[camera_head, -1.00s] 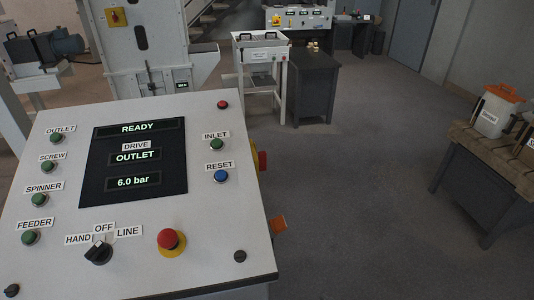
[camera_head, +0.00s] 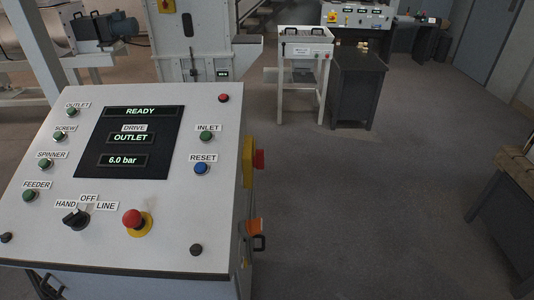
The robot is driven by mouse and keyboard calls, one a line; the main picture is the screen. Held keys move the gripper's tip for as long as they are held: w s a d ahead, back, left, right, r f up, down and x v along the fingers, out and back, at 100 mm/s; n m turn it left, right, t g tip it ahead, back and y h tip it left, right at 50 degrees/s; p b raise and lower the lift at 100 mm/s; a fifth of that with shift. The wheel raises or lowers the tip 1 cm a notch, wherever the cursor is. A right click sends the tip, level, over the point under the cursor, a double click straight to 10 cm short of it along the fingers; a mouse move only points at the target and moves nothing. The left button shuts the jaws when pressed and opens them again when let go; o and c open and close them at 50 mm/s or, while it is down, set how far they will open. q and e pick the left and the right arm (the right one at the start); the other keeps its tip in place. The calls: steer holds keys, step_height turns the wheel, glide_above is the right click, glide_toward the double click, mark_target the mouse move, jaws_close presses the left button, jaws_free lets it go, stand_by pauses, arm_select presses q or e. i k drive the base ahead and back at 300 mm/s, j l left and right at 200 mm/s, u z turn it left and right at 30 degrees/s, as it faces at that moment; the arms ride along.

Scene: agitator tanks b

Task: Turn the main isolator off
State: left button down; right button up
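A red rotary handle on a yellow plate, which looks like the main isolator (camera_head: 258,160), sits on the right side wall of the control desk (camera_head: 60,235). I see it nearly edge-on, so I cannot tell its position. Neither of my grippers is in view.
The desk top carries a display (camera_head: 130,140) reading READY, several push buttons, a HAND/OFF/LINE selector (camera_head: 76,218) and a red emergency stop (camera_head: 132,219). An orange part (camera_head: 254,227) sticks out below the isolator. Open floor (camera_head: 370,200) lies to the right.

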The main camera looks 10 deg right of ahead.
mark_target(259, 155)
steer(key=l+u, duration=0.1)
steer(key=l, duration=0.3)
steer(key=k+l+u, duration=0.1)
steer(key=l, duration=0.3)
steer(key=i+l+u, duration=0.1)
steer(key=u, duration=0.3)
steer(key=i+l+u, duration=0.2)
steer(key=u, duration=0.2)
steer(key=i+l+u, duration=0.4)
steer(key=k+j, duration=0.1)
steer(key=j, duration=0.05)
